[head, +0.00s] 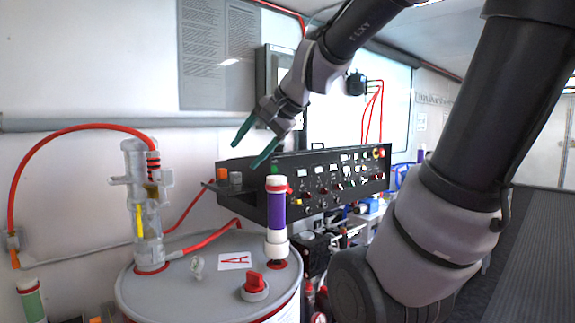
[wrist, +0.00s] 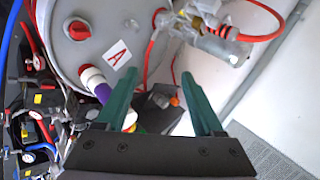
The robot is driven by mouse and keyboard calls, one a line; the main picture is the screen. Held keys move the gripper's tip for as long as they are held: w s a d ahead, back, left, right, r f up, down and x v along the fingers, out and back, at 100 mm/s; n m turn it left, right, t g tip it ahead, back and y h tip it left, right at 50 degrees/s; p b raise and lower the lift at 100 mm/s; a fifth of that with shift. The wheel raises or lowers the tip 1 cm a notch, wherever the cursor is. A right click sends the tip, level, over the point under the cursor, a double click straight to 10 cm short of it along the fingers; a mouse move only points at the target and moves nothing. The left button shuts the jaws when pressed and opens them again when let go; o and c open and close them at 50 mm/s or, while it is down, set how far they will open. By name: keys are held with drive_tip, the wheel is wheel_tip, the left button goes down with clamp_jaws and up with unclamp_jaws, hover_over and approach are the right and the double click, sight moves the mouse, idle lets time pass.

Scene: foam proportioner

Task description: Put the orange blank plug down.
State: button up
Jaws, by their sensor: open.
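The orange blank plug (head: 221,173) appears as a small orange block on a small ledge at the left end of the black control panel. A small grey block (head: 236,178) is right beside it. My gripper (head: 245,156) is open, its green fingers apart and above the ledge, clear of the plug. In the wrist view, my gripper (wrist: 158,78) shows nothing held between its fingers. The orange plug (wrist: 174,101) shows below and between the fingers there, apart from both.
The black control panel (head: 330,180) with knobs and switches stands close to the right. A grey drum (head: 200,290) marked A carries a purple-and-white cylinder (head: 276,212), a red valve knob (head: 255,284) and a clear fitting with a red hose (head: 85,128). A wall is behind.

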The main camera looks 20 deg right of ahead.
drive_tip(key=s+d+f+n+h, duration=0.2)
drive_tip(key=s+d+n+h, duration=0.1)
drive_tip(key=s, duration=0.5)
drive_tip(key=d+n, duration=0.1)
drive_tip(key=d, duration=0.1)
drive_tip(key=shift+s+d+f+n, duration=0.2)
drive_tip(key=shift+d+f+n, duration=0.15)
drive_tip(key=shift+d+n, duration=0.05)
drive_tip(key=shift+c, duration=0.3)
